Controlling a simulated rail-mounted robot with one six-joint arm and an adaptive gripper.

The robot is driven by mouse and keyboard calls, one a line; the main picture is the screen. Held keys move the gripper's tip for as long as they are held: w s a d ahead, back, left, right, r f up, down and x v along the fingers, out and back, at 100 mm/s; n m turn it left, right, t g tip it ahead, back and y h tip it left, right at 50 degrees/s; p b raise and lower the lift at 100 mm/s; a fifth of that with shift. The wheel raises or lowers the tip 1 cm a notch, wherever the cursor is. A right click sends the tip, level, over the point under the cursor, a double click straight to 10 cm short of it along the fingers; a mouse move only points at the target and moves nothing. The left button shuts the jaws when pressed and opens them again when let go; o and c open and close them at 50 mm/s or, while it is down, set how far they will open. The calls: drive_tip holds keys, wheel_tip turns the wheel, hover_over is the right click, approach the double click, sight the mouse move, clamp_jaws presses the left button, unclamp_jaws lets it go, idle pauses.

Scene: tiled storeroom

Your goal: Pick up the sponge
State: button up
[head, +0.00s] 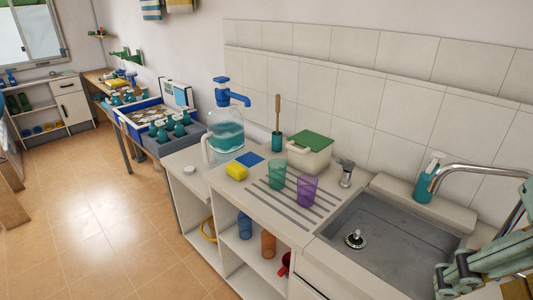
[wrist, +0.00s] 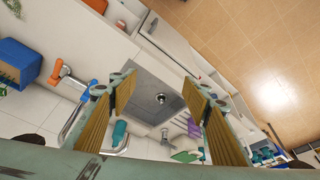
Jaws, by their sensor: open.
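I cannot make out the sponge in the wrist view. My gripper (wrist: 160,80) is open and empty in the wrist view, its two ribbed fingers spread wide above the sink. In the head view, part of my arm shows at the lower right edge, by the sink and well apart from the sponge.
A green cup (head: 277,174) and a purple cup (head: 306,190) stand right of the sponge. A water jug (head: 226,137), a green-lidded box (head: 310,158) and a brush holder (head: 277,141) stand behind. The sink (head: 390,240) and its curved tap (head: 480,172) are at the right.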

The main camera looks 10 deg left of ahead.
drive_tip(key=w+a+r+m+y+p, duration=0.1)
drive_tip(key=w+a+r+m+p, duration=0.2)
drive_tip(key=w, duration=0.6)
drive_tip(key=w+a+r+m, duration=0.3)
drive_tip(key=w+a, duration=0.2)
drive_tip(key=w, duration=0.4)
drive_tip(key=m+g+y+p, duration=0.25)
drive_tip(key=m+p, duration=0.65)
drive_tip(key=m, duration=0.9)
hover_over(235, 167)
drive_tip(key=s+d, duration=0.3)
drive_tip(key=d, duration=0.1)
wheel_tip(235, 167, down, 24)
drive_tip(key=r, duration=0.1)
drive_tip(key=shift+w+d+f+t+y, duration=0.1)
drive_tip(key=shift+d+f+t+y, duration=0.15)
drive_tip(key=shift+t, duration=0.2)
drive_tip(key=shift+x, duration=4.3)
